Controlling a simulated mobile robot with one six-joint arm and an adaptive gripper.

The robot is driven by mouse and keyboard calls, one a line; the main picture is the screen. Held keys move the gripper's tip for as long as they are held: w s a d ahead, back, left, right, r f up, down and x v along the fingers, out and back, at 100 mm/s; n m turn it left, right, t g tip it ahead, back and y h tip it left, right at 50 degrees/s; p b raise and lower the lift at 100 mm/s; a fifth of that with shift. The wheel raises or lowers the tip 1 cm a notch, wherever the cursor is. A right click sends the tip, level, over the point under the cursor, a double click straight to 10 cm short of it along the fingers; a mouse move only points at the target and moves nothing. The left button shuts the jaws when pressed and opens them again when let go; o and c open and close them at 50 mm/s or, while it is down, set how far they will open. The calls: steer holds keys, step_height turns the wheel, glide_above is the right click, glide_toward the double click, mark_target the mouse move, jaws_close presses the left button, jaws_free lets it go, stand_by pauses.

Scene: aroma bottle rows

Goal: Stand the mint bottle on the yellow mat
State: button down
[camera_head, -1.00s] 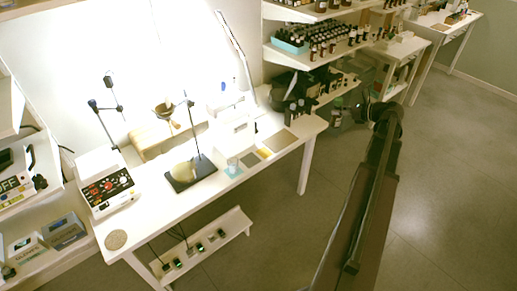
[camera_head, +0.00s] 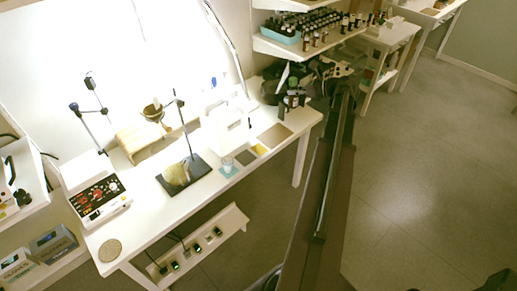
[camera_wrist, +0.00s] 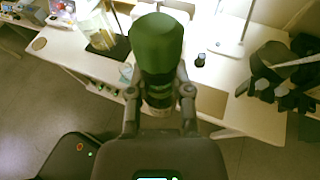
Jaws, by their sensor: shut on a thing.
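In the wrist view, my gripper (camera_wrist: 159,98) is shut on a bottle with a large green cap (camera_wrist: 156,42). The cap is toward the camera, and the dark body runs down between the fingers. The label cannot be read. The yellow mat (camera_head: 260,149) lies on the white workbench between a grey mat and a larger tan mat. It looks bare in the head view. I cannot make it out in the wrist view, where the bottle and fingers cover part of the bench.
A glass beaker (camera_head: 227,163) on a blue mat and a stand with a black base (camera_head: 186,176) are left of the mats. Shelves with bottle rows (camera_head: 310,35) rise behind. Floor is open at right.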

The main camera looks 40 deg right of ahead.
steer(key=shift+s+d, duration=0.15)
steer(key=shift+w+a+f+b, duration=0.2)
steer(key=shift+a+f+b, duration=0.15)
steer(key=shift+f+b, duration=0.4)
steer(key=w+a+f+b, duration=0.3)
steer(key=a+f+b, duration=0.3)
steer(key=f+b, duration=0.3)
steer(key=w+a+f+b, duration=0.2)
steer(key=a+f+b, duration=0.4)
steer(key=f+b, duration=0.4)
steer(key=w+a+f+b, duration=0.3)
steer(key=a+f+b, duration=0.3)
steer(key=f+b, duration=0.3)
steer(key=shift+w+a+f+b, duration=0.3)
steer(key=shift+a+f+b, duration=0.05)
steer(key=shift+b, duration=0.05)
steer(key=w+d, duration=0.3)
steer(key=d, duration=0.4)
steer(key=w+d+f+b, duration=0.1)
steer(key=w+d, duration=0.2)
steer(key=d, duration=0.4)
steer(key=shift+w+d+f, duration=0.25)
steer(key=shift+w+d, duration=0.05)
steer(key=shift+d, duration=0.05)
steer(key=shift+f+b, duration=0.1)
steer(key=shift+b, duration=0.2)
